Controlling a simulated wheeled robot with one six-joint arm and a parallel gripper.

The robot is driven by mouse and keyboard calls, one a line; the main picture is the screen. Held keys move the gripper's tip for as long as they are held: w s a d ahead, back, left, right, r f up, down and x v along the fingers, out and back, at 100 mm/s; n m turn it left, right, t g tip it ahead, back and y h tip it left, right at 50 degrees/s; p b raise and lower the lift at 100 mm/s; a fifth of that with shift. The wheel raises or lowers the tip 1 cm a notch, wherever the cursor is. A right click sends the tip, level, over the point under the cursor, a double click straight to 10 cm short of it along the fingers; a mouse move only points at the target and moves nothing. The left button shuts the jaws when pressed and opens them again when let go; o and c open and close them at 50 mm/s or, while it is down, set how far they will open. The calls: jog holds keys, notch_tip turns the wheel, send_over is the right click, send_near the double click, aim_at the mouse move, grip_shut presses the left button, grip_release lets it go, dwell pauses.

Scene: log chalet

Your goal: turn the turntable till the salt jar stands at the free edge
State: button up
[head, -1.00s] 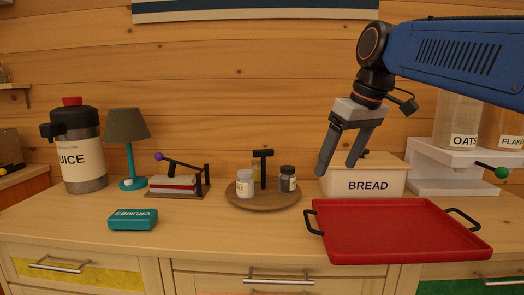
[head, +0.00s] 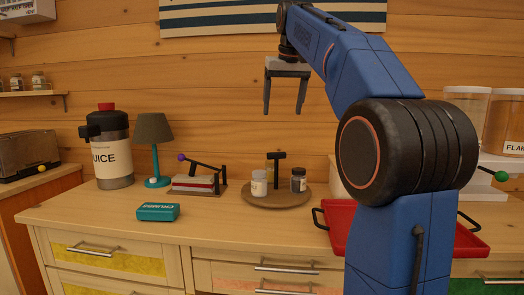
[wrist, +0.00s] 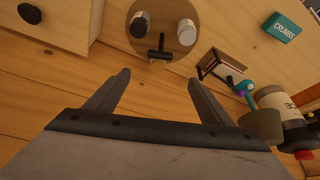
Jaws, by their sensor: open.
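The round wooden turntable (head: 283,204) stands on the counter and also shows in the wrist view (wrist: 163,15). The pale-lidded salt jar (head: 259,184) is at its front left; its label is too small to read now. A dark jar (head: 298,180) stands at its right, and a yellowish container (head: 270,172) is partly hidden behind the black T-shaped handle (head: 279,157). In the wrist view the salt jar (wrist: 186,32) is right of the handle (wrist: 161,54). My gripper (head: 284,110) is open and empty, above the turntable and apart from it.
A hand press (head: 193,183), teal lamp (head: 157,182), juice jug (head: 111,158) and teal crumbs box (head: 158,212) stand to the left. A red tray (head: 336,228) lies to the right, partly hidden by my arm. The counter in front of the turntable is clear.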

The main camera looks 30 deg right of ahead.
aim_at(278, 153)
jog(key=x, duration=1.7)
jog(key=shift+s, duration=0.1)
jog(key=c, duration=1.5)
jog(key=shift+n, duration=0.6)
jog(key=shift+d+n+y, duration=0.15)
jog(key=shift+n+y, duration=0.65)
jog(key=shift+n, duration=0.6)
jog(key=shift+d+n+y, duration=0.1)
jog(key=shift+n+y, duration=0.5)
jog(key=shift+n, duration=1.1)
jog(key=shift+r+n, duration=0.1)
jog(key=shift+n, duration=0.3)
